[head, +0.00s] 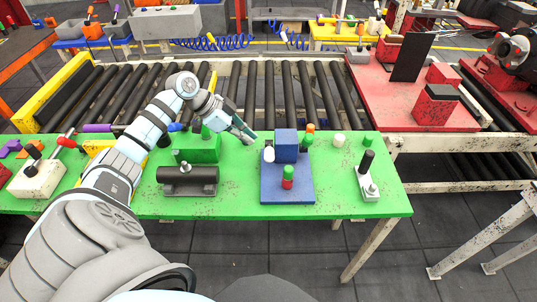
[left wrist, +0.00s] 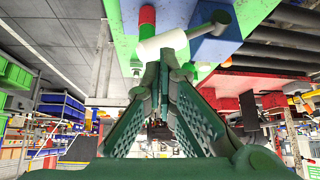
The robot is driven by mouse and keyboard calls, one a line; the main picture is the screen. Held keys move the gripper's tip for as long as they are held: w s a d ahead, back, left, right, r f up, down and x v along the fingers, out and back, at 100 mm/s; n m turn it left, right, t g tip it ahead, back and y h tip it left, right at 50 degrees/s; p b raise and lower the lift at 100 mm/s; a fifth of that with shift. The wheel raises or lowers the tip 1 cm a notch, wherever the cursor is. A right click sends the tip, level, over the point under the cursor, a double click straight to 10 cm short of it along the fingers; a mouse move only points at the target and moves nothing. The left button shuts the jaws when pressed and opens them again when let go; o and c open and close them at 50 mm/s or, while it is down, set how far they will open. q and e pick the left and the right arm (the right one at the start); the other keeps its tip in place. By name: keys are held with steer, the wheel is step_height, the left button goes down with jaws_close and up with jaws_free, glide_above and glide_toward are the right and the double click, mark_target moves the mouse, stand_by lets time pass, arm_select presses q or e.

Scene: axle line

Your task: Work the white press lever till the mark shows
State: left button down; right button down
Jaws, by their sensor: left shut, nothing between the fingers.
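The blue press (head: 286,145) stands on a blue base plate (head: 272,191) on the green table. Its white lever grip (head: 268,154) shows at the press's left side. In the left wrist view the white grip (left wrist: 160,46) lies just beyond my fingertips, on a grey rod. A red and green cylinder (head: 288,177) stands on the plate in front of the block. My left gripper (head: 250,137) is shut and empty, just left of the press and close to the grip. I cannot tell whether it touches. I can make out no mark. My right gripper is out of view.
On the green table (head: 235,203), a dark cylindrical fixture (head: 187,182) and a green block (head: 197,155) stand left of the press. A white-based black lever (head: 368,185) stands to the right. A roller conveyor (head: 290,90) runs behind. The front right tabletop is clear.

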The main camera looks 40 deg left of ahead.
mark_target(269, 150)
arm_select(q)
steer(key=b+x, duration=0.5)
steer(key=x, duration=0.2)
steer(key=shift+s+a, duration=0.1)
